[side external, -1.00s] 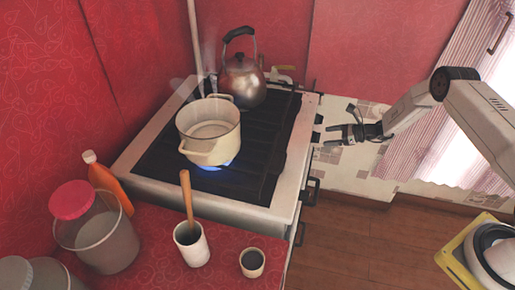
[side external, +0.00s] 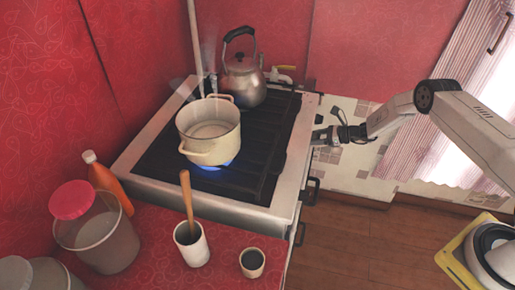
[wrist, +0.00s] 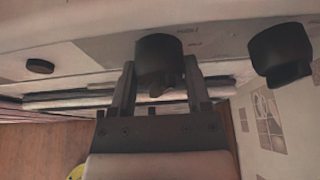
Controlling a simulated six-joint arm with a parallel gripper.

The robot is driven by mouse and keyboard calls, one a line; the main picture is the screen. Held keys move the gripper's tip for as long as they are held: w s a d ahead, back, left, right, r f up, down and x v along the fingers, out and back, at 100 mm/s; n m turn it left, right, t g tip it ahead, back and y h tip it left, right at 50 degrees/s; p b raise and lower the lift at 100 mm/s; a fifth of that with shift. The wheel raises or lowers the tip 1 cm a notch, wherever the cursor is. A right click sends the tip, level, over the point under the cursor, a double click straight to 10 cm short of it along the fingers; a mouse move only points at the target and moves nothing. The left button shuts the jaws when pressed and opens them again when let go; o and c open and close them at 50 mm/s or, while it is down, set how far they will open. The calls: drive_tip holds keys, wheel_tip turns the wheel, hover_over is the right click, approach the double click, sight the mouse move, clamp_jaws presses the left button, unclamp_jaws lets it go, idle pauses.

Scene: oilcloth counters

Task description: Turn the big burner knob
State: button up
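A dark round knob (wrist: 158,58) on the stove's front panel is in the middle of the wrist view. Small lettering, hard to read, is printed above it. My gripper (wrist: 160,78) faces the panel with one finger on each side of this knob. The fingers look spread, with narrow gaps to the knob; I see no clear contact. A second dark knob (wrist: 279,55) is to the right, and a small flat dark knob (wrist: 39,66) is to the left. In the side view my gripper (side external: 325,136) is at the stove's right edge, where the knobs are mostly hidden.
A cream pot (side external: 209,135) steams over a blue flame on the stove (side external: 265,212). A metal kettle (side external: 243,85) stands behind it. An orange bottle (side external: 109,188), a jar with a red lid (side external: 96,240) and cups stand on the red counter. The floor before the stove is clear.

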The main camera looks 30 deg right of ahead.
drive_tip(key=c, duration=0.5)
drive_tip(key=shift+c, duration=0.2)
drive_tip(key=shift+s+n, duration=0.1)
drive_tip(key=shift+n, duration=0.3)
drive_tip(key=shift+f+n+t+h, duration=0.1)
drive_tip(key=shift+n+t+h, duration=0.85)
drive_tip(key=shift+n, duration=0.55)
drive_tip(key=shift+t, duration=0.25)
drive_tip(key=o, duration=1.3)
